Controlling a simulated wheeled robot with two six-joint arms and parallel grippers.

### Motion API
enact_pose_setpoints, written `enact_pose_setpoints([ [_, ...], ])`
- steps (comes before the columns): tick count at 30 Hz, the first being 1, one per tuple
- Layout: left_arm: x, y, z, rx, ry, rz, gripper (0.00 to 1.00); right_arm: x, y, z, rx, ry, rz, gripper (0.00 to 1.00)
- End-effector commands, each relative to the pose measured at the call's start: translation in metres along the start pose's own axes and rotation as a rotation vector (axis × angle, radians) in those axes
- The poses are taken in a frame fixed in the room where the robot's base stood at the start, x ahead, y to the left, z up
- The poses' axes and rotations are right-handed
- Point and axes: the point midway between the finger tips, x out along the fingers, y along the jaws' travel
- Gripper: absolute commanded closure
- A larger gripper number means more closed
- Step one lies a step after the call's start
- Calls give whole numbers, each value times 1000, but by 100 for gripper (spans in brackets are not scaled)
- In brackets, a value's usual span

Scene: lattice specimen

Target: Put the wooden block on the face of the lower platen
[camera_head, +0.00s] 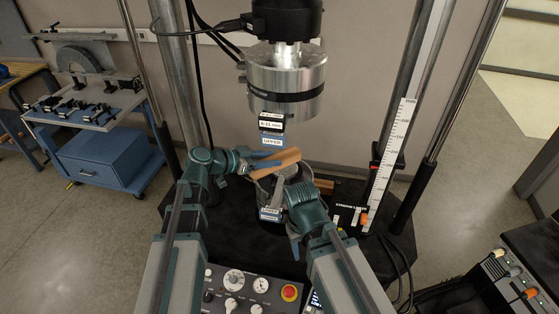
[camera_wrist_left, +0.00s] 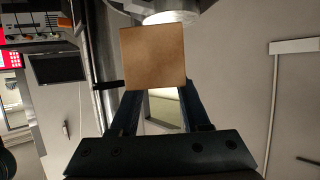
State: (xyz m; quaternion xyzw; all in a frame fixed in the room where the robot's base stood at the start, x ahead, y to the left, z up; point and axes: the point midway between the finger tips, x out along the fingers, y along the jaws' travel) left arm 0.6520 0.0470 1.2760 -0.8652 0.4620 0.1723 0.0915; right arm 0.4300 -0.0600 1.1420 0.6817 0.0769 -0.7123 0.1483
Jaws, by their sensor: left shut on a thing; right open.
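The wooden block (camera_head: 282,160) is a flat tan piece held tilted between the upper and lower parts of the testing machine. My left gripper (camera_head: 264,164) is shut on it. In the left wrist view the block (camera_wrist_left: 153,58) shows as a square face between the fingers (camera_wrist_left: 155,100). The lower platen (camera_head: 264,188) is a grey round piece below the block, above the LOWER label. My right arm and the block hide much of its face. My right gripper (camera_head: 286,180) is low, in front of the platen; its fingers are hard to make out.
The metal upper cylinder (camera_head: 287,82) and UPPER label (camera_head: 272,141) hang above the block. A brown piece (camera_head: 322,186) lies behind my right arm. A scale (camera_head: 390,160) and column stand at right. The control panel (camera_head: 255,285) is in front.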

Motion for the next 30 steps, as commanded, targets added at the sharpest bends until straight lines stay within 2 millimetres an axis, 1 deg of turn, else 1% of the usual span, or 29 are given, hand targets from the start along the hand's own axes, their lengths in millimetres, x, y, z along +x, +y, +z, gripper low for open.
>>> enact_pose_setpoints([
  [1, 13, -7, -3, 2, 0, 3, 100, 2, 0, 0, 0, 0, 0, 50],
  [3, 23, -12, -6, 1, 1, 2, 100, 3, 0, 0, 0, 0, 0, 50],
  [6, 32, -16, -10, 0, 1, 1, 100, 4, 0, 0, 0, 0, 0, 50],
  [9, 36, -17, -11, -1, 1, 1, 100, 4, 0, 0, 0, 0, 0, 50],
  [15, 38, -18, -12, -1, 1, 1, 100, 4, 0, 0, 0, 0, 0, 50],
  [19, 50, -23, -15, 0, 1, 1, 100, 6, 0, 0, 1, 0, 0, 50],
  [20, 52, -24, -12, 0, 1, 1, 100, 9, -1, -1, 1, 0, 0, 50],
  [21, 54, -22, -3, 0, 1, 0, 100, 18, -2, -1, 1, 1, 0, 50],
  [25, 60, -22, 14, 0, 1, 0, 100, 36, -3, -2, 2, 1, 0, 50],
  [27, 62, -22, 19, 0, 1, 0, 100, 42, -4, -3, 1, 1, 0, 50],
  [30, 62, -22, 20, 0, 1, 0, 100, 42, -4, -3, 1, 2, 0, 50],
])
